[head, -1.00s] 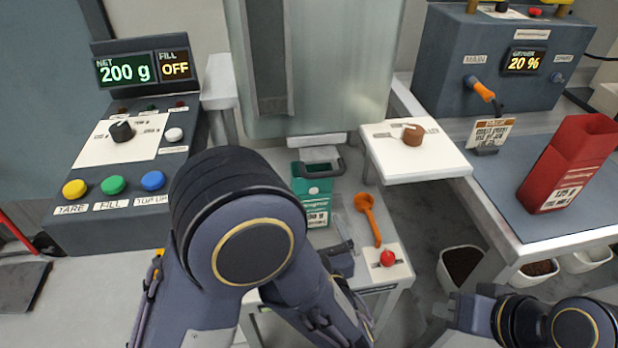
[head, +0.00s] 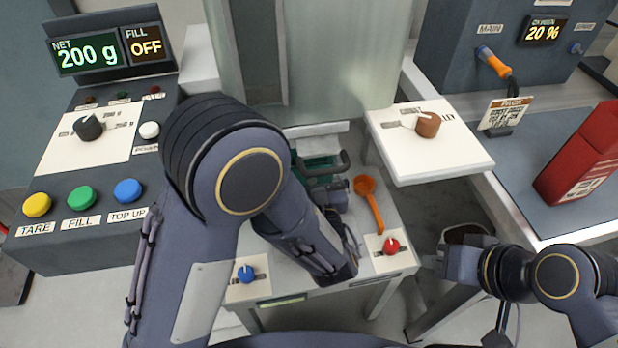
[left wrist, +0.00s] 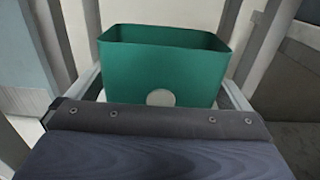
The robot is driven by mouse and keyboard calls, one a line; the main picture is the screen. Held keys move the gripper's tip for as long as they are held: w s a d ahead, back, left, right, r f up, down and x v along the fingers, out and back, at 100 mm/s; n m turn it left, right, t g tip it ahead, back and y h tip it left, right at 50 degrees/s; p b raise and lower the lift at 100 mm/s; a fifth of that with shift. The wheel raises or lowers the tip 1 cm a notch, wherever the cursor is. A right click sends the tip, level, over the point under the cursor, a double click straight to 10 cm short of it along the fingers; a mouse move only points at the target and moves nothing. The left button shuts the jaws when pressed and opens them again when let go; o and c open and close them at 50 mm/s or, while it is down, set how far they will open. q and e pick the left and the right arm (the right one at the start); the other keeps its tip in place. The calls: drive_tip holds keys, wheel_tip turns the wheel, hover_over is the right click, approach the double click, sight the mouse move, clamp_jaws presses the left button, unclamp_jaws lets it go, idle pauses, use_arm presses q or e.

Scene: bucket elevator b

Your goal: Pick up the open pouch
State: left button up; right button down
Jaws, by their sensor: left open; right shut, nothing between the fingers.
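The green pouch (head: 318,163) stands under the filling chute in the head view, mostly hidden behind my left arm. In the left wrist view the green pouch (left wrist: 165,65) is upright with its top open, and a pale round spot shows on its near side. My left gripper (left wrist: 165,88) is open, with one finger to each side of the pouch's near part; I cannot tell whether they touch it. In the head view my left gripper (head: 332,194) is partly hidden by its arm. My right gripper (head: 437,262) is shut and empty at the lower right, away from the pouch.
A red pouch (head: 588,155) stands on the right bench. An orange scoop (head: 369,200) and a red knob (head: 391,246) lie right of my left gripper. A white panel with a brown knob (head: 428,124) juts out above. The button console (head: 85,210) stands left.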

use_arm(q)
drive_tip(key=shift+w+a, duration=0.15)
drive_tip(key=shift+w, duration=0.6)
drive_tip(key=c, duration=0.7)
